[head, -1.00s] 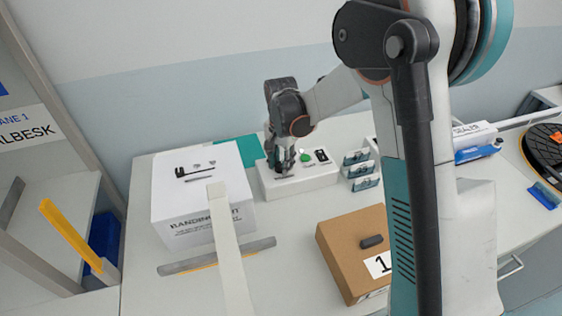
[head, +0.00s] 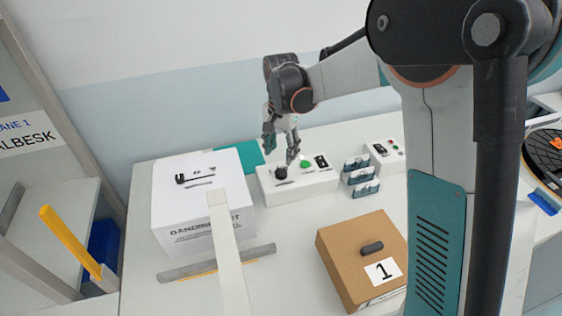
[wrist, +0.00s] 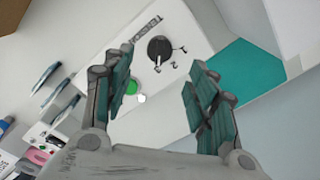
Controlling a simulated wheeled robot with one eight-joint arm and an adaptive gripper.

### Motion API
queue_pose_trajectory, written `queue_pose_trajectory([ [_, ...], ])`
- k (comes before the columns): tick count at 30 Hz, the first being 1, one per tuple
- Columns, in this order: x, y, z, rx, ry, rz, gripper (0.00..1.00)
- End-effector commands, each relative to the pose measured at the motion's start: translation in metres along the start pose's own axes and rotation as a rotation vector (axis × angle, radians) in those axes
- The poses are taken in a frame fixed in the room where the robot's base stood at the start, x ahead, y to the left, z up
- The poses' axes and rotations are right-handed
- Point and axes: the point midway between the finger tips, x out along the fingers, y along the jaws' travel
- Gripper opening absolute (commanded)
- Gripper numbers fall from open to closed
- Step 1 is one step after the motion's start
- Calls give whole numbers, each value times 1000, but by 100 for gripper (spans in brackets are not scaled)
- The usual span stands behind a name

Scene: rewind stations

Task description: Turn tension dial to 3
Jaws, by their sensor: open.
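The tension dial (head: 281,172) is a round black knob on a white control box (head: 312,184) at the back of the table. In the wrist view the spread fingers (wrist: 162,66) frame the dial.
A green button (head: 305,163) and a dark switch panel (head: 321,161) are on the same box. A white carton (head: 190,210) stands left, small blue-grey holders (head: 362,178) right, and a brown numbered box (head: 345,255) in front. A teal mat (head: 240,153) lies behind the carton.

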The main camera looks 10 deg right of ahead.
Motion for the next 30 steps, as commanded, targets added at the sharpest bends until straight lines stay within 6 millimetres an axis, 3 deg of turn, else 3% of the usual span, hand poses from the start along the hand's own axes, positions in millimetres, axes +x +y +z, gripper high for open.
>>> queue_pose_trajectory([
  [3, -21, 0, 0, 0, 0, 0, 52],
  [9, -39, 0, 0, 0, 0, 0, 52],
  [25, -42, 1, 0, -1, 1, -1, 52],
  [30, -57, 16, 4, -32, 18, -23, 52],
])
